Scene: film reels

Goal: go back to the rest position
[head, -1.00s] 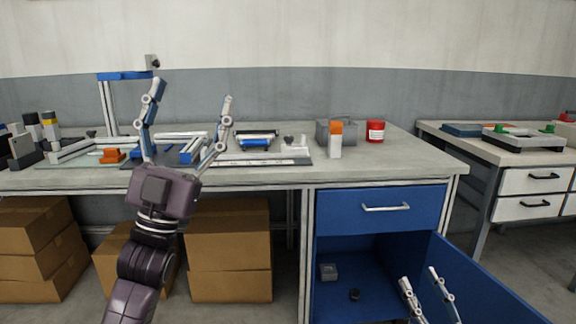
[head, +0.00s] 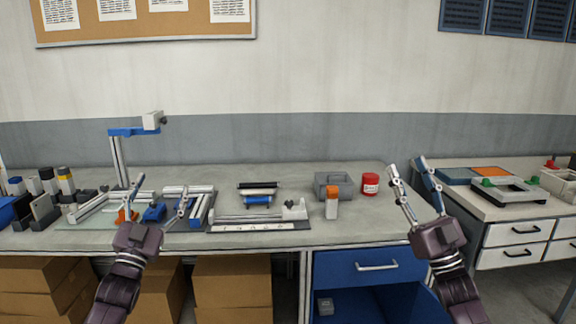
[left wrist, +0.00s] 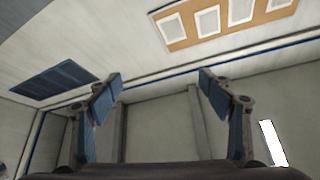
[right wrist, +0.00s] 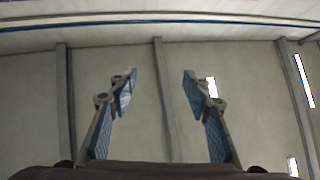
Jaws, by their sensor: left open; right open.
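My left gripper (head: 157,207) stands upright, open and empty, in front of the left part of the workbench in the head view. In the left wrist view its fingers (left wrist: 157,85) are spread with only wall and ceiling behind them. My right gripper (head: 411,178) is upright, open and empty at the right end of the bench. In the right wrist view its fingers (right wrist: 158,82) are apart with nothing between them.
The blue drawer (head: 345,266) is shut; the compartment below is open. A side table (head: 478,207) stands right.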

